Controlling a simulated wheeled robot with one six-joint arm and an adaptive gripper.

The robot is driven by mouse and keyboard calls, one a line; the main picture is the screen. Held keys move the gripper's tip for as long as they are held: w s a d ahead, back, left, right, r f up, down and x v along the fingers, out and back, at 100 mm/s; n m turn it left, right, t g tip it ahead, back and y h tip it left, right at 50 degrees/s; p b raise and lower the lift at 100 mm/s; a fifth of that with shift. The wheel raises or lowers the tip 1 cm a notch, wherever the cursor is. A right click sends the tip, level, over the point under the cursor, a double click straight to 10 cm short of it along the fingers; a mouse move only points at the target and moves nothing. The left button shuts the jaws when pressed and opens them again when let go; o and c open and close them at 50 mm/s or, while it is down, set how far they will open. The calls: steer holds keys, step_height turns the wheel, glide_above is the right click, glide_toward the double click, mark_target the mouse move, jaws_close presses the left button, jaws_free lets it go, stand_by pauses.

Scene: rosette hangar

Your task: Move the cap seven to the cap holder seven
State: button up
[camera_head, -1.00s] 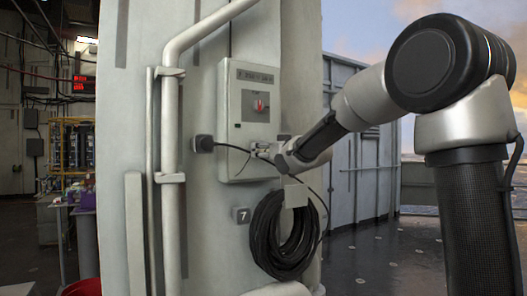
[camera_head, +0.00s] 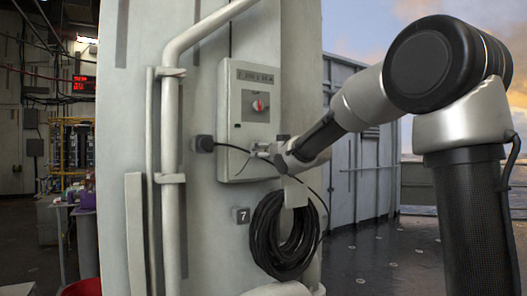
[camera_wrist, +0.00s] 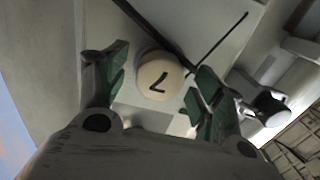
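The cap seven (camera_wrist: 158,80) is a round cream cap with a black 7, in the middle of the wrist view. My gripper (camera_wrist: 155,85) has its green-padded fingers on either side of it, with a gap visible on each side. In the head view my gripper (camera_head: 262,150) is at the lower front of the grey wall box (camera_head: 243,160), and the cap cannot be made out there.
A red knob (camera_head: 260,105) is on the box. A black cable runs from a dark block (camera_head: 204,143) past my gripper, and a cable coil (camera_head: 284,245) hangs below. A thick grey pipe (camera_head: 171,120) stands left of the box. Open deck floor (camera_head: 375,260) lies to the right.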

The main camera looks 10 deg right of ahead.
steer(key=c, duration=1.4)
steer(key=v, duration=0.6)
stand_by(0.3)
